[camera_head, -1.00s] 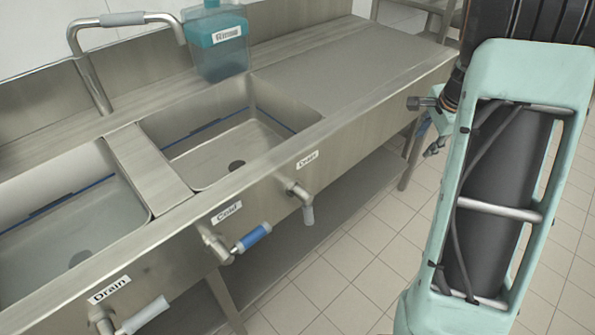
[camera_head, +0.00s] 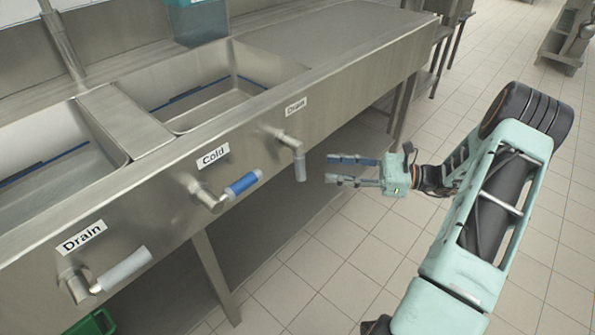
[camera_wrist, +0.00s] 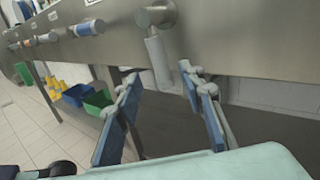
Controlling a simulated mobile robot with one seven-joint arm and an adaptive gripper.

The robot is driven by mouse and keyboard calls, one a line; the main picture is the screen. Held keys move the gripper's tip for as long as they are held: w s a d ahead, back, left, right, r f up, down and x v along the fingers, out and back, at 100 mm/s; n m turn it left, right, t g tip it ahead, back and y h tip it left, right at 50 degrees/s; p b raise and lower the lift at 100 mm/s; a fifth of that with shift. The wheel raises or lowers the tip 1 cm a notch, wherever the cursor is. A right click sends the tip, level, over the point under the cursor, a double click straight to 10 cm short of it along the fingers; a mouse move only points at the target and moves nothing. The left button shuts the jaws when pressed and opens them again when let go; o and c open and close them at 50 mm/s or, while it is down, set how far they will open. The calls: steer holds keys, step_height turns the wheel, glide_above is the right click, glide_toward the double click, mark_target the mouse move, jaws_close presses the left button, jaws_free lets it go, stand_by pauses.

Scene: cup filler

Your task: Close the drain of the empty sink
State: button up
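The right sink basin (camera_head: 205,104) shows no water in its visible part; its drain hole is out of view. Its Drain lever (camera_head: 300,168), grey-sleeved, hangs down from a pipe on the front panel. It also shows in the wrist view (camera_wrist: 158,62), between and beyond my fingers. My gripper (camera_head: 329,170) is open and empty, a little right of that lever, fingers pointing at it; it also shows in the wrist view (camera_wrist: 160,75). The left basin (camera_head: 50,170) is partly cut off. Its Drain lever (camera_head: 124,270) points sideways to the right.
A blue-sleeved Cold lever (camera_head: 243,183) sits left of the right Drain lever. A sink leg (camera_head: 213,275) stands below it. A green bin (camera_wrist: 97,102) and a blue bin (camera_wrist: 76,93) stand under the counter. The tiled floor (camera_head: 340,280) at the front is clear.

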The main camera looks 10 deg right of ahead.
mark_target(300, 165)
steer(key=b+x, duration=0.2)
steer(key=x, duration=0.7)
steer(key=shift+a, duration=0.15)
steer(key=shift+c, duration=0.2)
steer(key=shift+f, duration=0.1)
jaws_close()
